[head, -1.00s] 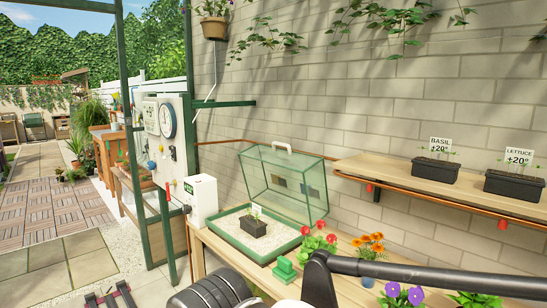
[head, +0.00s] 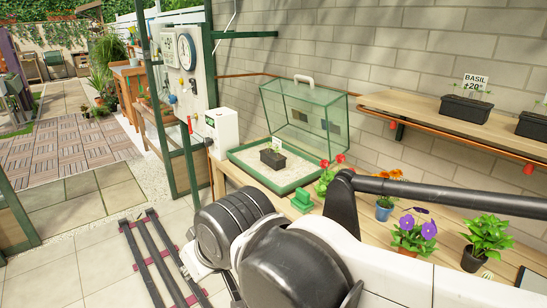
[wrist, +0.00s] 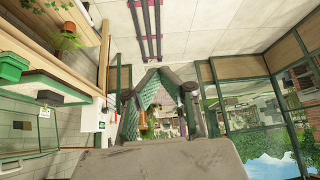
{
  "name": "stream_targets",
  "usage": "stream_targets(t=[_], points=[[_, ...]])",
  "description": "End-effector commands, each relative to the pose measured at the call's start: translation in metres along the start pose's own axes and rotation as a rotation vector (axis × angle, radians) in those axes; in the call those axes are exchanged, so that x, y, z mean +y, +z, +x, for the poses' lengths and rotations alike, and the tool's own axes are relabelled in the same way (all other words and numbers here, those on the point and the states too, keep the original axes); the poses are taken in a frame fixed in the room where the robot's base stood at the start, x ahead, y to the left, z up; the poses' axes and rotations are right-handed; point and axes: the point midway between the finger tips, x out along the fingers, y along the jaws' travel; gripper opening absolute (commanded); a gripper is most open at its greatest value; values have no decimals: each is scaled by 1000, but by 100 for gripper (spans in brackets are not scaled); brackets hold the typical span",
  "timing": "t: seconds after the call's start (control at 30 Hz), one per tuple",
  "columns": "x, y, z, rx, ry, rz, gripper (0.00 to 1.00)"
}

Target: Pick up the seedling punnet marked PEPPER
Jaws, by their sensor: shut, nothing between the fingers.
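A black seedling punnet (head: 272,159) with a white label stands on pale gravel in the green tray (head: 252,178); I cannot read its label. It also shows upside down in the wrist view, as a dark punnet (wrist: 50,96). A black punnet marked BASIL (head: 466,109) stands on the wall shelf, and another punnet (head: 532,124) beside it is cut off by the right edge. I can read PEPPER on no label. My gripper (wrist: 157,75) is shut and empty in the wrist view, apart from every punnet; the head view does not show its fingertips.
A clear green-framed cover (head: 303,118) stands open behind the tray. A white box (head: 222,132) is left of it. A green block (head: 302,201) and potted flowers (head: 410,235) stand on the bench in front, partly behind my arm. A copper pipe (head: 440,138) runs below the shelf.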

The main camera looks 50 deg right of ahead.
Motion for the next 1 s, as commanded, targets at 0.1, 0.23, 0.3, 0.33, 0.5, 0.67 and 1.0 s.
stream_targets(t=[0.1,0.23,0.3,0.33,0.5,0.67,1.0], points=[[0,0,0,0,0,0,0],[0,0,0,0,0,0,4],[0,0,0,0,0,0,13],[0,0,0,0,0,0,17],[0,0,0,0,0,0,40],[0,0,0,0,0,0,61],[0,-1,0,-1,0,-1,71]])
